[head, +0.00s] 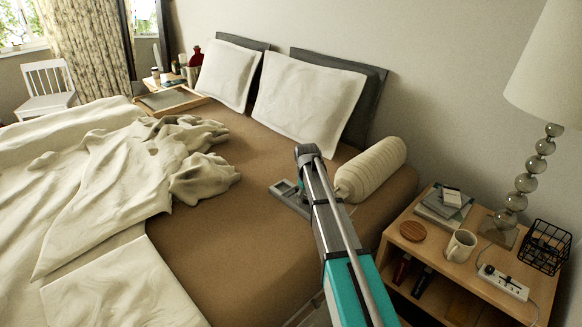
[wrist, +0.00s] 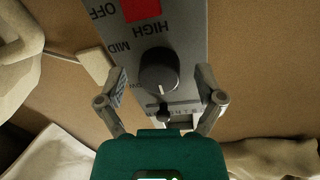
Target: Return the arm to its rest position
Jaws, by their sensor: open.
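My arm reaches out over the brown bed sheet in the head view, and its far end is beside the cream bolster. My gripper (wrist: 160,106) shows in the wrist view with its two fingers apart. A grey control panel (wrist: 182,70) with a black knob (wrist: 159,70) lies in front of the fingers, with the knob between them in the picture. The panel carries a red patch and the words OFF, HIGH and MID. I cannot tell whether the fingers touch the knob. In the head view a grey device (head: 284,190) lies on the bed, partly hidden by my arm.
The cream bolster (head: 371,169) lies right of my arm. A wooden nightstand (head: 408,245) at the right holds a mug (head: 460,246), lamp (head: 538,140), wire basket (head: 545,246) and power strip (head: 503,282). Crumpled bedding (head: 120,180) covers the left; bare sheet lies between.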

